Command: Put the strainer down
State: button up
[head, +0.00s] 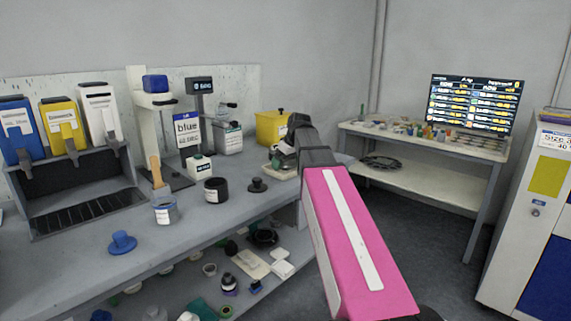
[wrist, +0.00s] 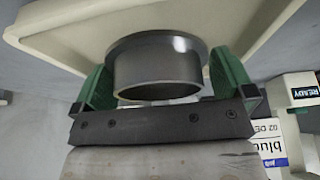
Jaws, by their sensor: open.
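The strainer (wrist: 155,75) appears to be the grey, round, cup-like piece with a wider flange in the wrist view. It is against or just over a cream tray (wrist: 60,42); I cannot tell if it touches. My gripper (wrist: 160,62) has its green fingers apart, one on each side of the strainer. The flange comes close to the right finger; the cup's wall stands clear of both. In the head view my gripper (head: 282,158) is over the tray (head: 286,175) at the bench's far right end, and my arm hides most of the strainer.
A yellow bin (head: 271,127) stands just behind my gripper. A black knob-like piece (head: 257,185), a dark jar (head: 216,190) and a small white box (head: 200,167) stand to its left on the bench (head: 190,222). A cluttered lower shelf runs beneath. A side table (head: 430,142) stands beyond.

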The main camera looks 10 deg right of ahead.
jog(key=v, duration=1.1)
jog(key=shift+d+r, duration=0.1)
jog(key=shift+r, duration=0.2)
jog(key=shift+s, duration=0.1)
